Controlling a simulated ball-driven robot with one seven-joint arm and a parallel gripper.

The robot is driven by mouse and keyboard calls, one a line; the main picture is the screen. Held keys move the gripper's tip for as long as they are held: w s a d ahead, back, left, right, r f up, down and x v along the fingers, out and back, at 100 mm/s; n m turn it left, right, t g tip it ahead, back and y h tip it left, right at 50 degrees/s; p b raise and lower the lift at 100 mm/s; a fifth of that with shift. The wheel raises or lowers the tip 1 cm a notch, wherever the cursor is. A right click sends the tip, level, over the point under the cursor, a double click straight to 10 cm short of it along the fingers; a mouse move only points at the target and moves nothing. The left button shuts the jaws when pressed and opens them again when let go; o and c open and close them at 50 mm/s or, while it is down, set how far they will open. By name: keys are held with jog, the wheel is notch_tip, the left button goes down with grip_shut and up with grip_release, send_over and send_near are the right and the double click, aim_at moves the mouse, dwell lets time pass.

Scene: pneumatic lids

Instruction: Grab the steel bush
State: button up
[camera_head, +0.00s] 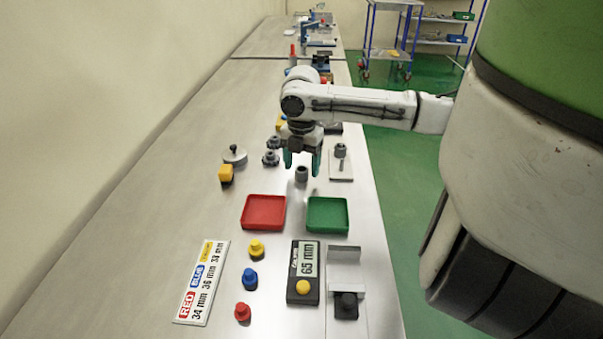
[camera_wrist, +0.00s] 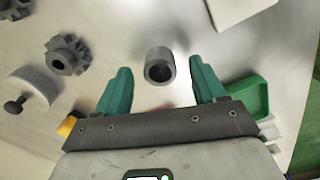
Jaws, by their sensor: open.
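The steel bush (camera_head: 302,174) is a short grey hollow cylinder standing upright on the table, behind the red and green trays. In the wrist view the bush (camera_wrist: 160,66) shows its dark bore and lies between and slightly beyond the two teal fingertips. My gripper (camera_head: 302,168) is open, with its fingers pointing down near the bush. In the wrist view my gripper (camera_wrist: 160,80) has clear gaps between the bush and both fingers, and nothing is held.
A red tray (camera_head: 263,228) and a green tray (camera_head: 327,231) stand in front. A plate with a grey post (camera_head: 340,152) is to the right.

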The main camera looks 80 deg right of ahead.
jog(key=shift+f, duration=1)
jog(key=c, duration=1.2)
jog(key=shift+c, duration=0.2)
jog(key=shift+r, duration=0.15)
